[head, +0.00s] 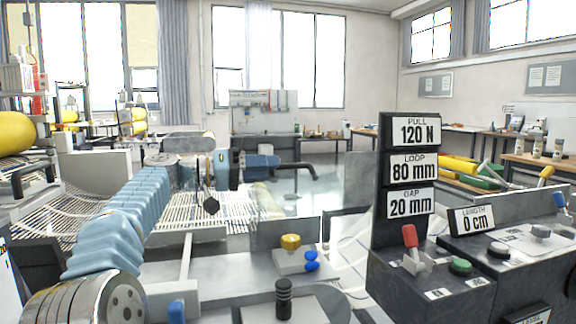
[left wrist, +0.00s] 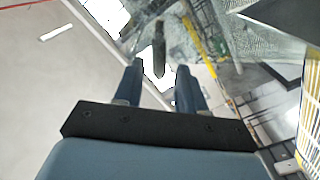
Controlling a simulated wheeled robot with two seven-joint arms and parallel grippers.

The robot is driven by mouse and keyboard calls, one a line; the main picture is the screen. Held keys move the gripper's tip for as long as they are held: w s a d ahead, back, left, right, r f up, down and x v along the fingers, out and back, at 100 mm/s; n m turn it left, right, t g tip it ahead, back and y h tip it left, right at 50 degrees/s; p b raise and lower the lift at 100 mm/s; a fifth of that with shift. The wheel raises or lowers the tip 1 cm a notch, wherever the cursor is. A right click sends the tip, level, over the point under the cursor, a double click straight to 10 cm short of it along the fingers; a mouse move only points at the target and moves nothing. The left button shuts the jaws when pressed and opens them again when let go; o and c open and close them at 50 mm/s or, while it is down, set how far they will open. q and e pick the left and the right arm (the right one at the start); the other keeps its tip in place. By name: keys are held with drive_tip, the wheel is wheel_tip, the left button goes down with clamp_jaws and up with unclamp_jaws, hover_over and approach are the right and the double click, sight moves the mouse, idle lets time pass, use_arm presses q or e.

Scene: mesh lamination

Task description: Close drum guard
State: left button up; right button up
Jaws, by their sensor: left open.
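My left gripper (head: 300,166) reaches over the machine bed in the head view, its fingers pointing right. In the left wrist view its two blue fingers (left wrist: 158,88) are apart with nothing clasped between them. A dark rod-like piece (left wrist: 159,48) shows beyond the fingertips, in line with the gap; it looks apart from them. A clear, see-through panel (left wrist: 205,35), which may be the drum guard, shows near it. In the head view I cannot clearly make out the guard or how far open it is. My right gripper is not in view.
A slatted bed with white mesh (head: 90,215) lies under my left arm. A dark sign post (head: 398,205) reads pull 120 N, loop 80 mm, gap 20 mm. A control box with a red lever (head: 410,237) and green button (head: 460,267) stands at the right. Yellow and blue knobs (head: 291,241) are front centre.

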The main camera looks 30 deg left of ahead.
sight(289, 167)
use_arm(q)
drive_tip(key=x, duration=0.5)
drive_tip(key=shift+w+d+p, duration=0.1)
drive_tip(key=shift+w+p, duration=0.05)
drive_tip(key=shift+p, duration=0.2)
clamp_jaws()
